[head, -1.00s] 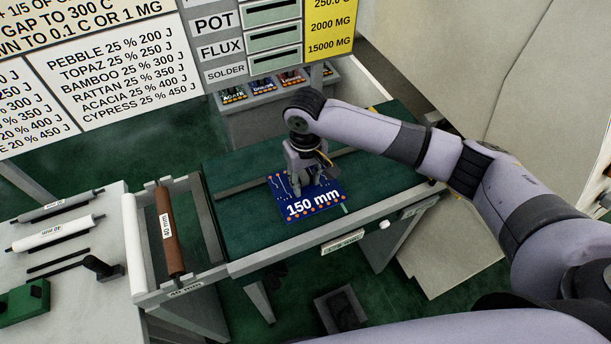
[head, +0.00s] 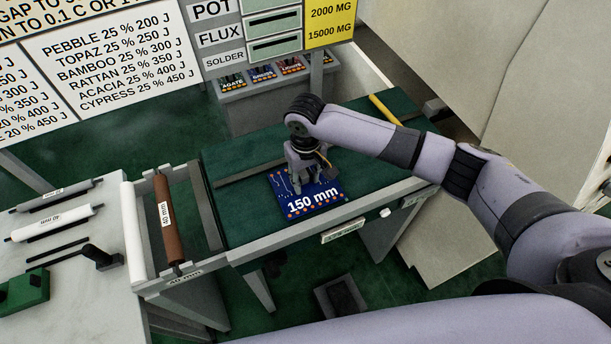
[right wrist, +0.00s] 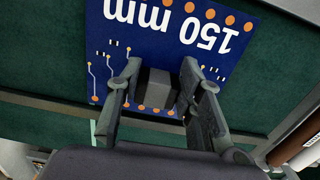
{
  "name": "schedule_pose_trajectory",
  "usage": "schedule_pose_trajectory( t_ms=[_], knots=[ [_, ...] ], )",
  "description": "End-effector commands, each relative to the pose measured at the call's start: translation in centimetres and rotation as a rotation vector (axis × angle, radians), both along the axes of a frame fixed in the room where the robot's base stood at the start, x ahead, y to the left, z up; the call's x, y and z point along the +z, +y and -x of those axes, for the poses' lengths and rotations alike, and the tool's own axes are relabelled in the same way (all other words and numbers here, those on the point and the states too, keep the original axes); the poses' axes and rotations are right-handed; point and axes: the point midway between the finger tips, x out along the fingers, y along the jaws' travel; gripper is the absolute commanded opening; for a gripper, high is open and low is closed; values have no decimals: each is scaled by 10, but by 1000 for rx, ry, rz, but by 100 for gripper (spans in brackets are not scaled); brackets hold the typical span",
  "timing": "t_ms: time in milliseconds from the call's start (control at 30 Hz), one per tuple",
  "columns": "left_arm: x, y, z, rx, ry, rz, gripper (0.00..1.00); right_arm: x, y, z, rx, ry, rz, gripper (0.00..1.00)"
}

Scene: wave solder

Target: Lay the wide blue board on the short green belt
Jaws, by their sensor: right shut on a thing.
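The wide blue board (head: 326,187), marked "150 mm", lies flat over the short green belt (head: 237,218) in the head view. I cannot tell whether it rests on the belt or hangs just above it. My right gripper (head: 307,184) points down at the board's far half and is shut on it. In the right wrist view the board (right wrist: 215,60) fills the upper middle, with the fingers (right wrist: 160,80) at a grey block on it. The belt (right wrist: 40,120) shows around the board. My left gripper is not in view.
A yellow bar (head: 384,109) lies at the far right. A pale table (head: 75,275) at left holds white and grey rollers and a green block (head: 25,292). The belt left of the board is clear.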

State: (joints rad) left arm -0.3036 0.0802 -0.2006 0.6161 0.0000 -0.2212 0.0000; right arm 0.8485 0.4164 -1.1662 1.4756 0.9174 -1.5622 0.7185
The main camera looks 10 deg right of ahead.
Motion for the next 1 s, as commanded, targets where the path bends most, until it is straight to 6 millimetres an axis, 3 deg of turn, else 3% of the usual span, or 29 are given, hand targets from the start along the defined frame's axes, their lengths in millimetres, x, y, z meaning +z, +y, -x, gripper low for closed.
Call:
schedule_pose_trajectory(
  t_ms=[233,700,733,1000],
  knots=[
    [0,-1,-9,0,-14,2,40,-3,0,0,0,0,0,0],
    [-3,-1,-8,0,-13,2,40,-10,0,0,0,1,0,0],
    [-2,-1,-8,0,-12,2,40,-10,0,0,0,0,0,36],
    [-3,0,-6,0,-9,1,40,-9,0,0,0,0,0,54]
  ],
)
